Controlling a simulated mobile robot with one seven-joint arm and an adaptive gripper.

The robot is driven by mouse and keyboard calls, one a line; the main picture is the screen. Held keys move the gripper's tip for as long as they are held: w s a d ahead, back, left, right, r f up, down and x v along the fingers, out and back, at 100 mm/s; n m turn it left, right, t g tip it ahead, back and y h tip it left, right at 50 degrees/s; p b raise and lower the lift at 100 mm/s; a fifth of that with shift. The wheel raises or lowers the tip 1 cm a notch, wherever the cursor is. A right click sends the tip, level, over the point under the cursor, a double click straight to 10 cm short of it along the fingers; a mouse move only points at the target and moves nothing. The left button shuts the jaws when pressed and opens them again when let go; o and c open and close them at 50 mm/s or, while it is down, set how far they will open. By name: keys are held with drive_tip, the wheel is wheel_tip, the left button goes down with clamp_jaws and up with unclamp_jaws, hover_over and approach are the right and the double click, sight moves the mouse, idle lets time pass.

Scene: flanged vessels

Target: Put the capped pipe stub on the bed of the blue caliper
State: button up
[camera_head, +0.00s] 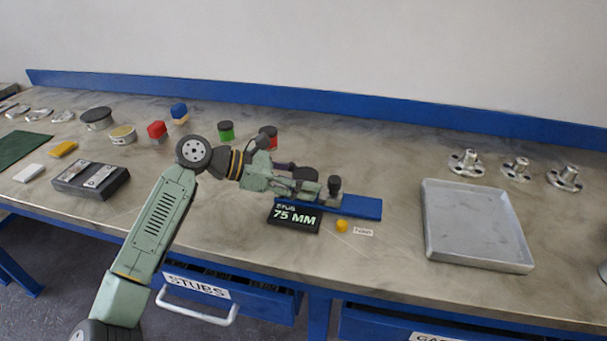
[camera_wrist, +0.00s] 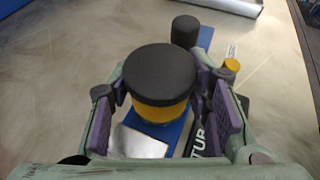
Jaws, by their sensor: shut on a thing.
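The capped pipe stub (camera_wrist: 160,88) has a wide black cap and a yellow band below it. My gripper (camera_wrist: 163,98) is shut on it, a purple-padded finger on either side. In the head view my gripper (camera_head: 305,182) is over the left part of the blue caliper (camera_head: 362,207), and its fingers mostly hide the stub. The blue bed (camera_wrist: 172,134) shows below the stub in the wrist view, beside a bright metal plate (camera_wrist: 138,142). I cannot tell whether the stub touches the bed. A dark upright cylinder (camera_wrist: 185,31) stands beyond the stub.
A black display (camera_head: 294,217) reads "STUB 75 MM" at the caliper's front, near a yellow button (camera_head: 342,226). A grey tray (camera_head: 475,222) and several metal flanges (camera_head: 516,169) are at right. Red (camera_head: 157,130) and green (camera_head: 226,131) pieces stand behind my arm.

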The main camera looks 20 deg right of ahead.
drive_tip(key=shift+f+b, duration=0.2)
drive_tip(key=shift+b, duration=0.3)
drive_tip(key=o, duration=1.4)
drive_tip(key=shift+o, duration=0.2)
